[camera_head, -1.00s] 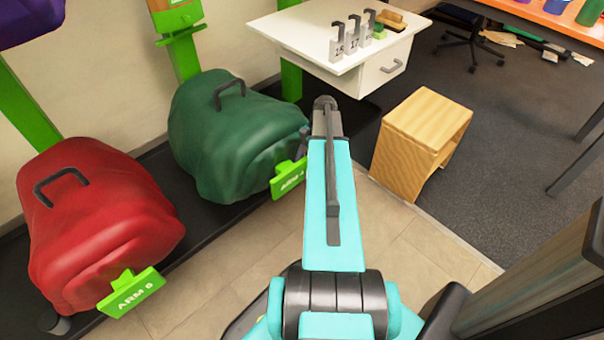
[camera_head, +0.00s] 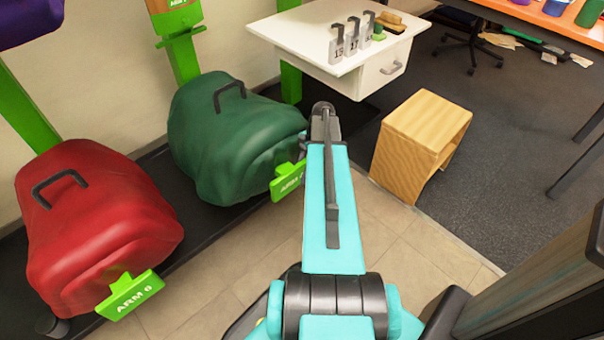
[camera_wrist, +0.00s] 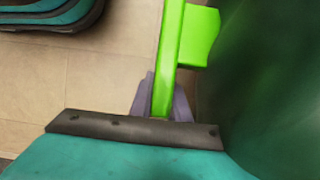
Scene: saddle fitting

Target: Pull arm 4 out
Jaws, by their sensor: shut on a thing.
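A green plate labelled ARM 4 (camera_head: 287,181) sticks out in front of the dark green covered bulk (camera_head: 225,135), partly hidden by my arm. In the wrist view a bright green bar (camera_wrist: 172,45) with a side block stands between the greyish fingers of my gripper (camera_wrist: 163,98). The fingers are shut on this bar. The dark green cover (camera_wrist: 270,80) fills the right side of the wrist view, close to the gripper.
A red cover (camera_head: 95,225) with an ARM 6 plate (camera_head: 130,295) stands at left. A wooden box (camera_head: 420,140) stands right of my arm. A white table (camera_head: 310,45) with numbered hooks is at the back. Tiled floor (camera_head: 385,225) is clear between my arm and the box.

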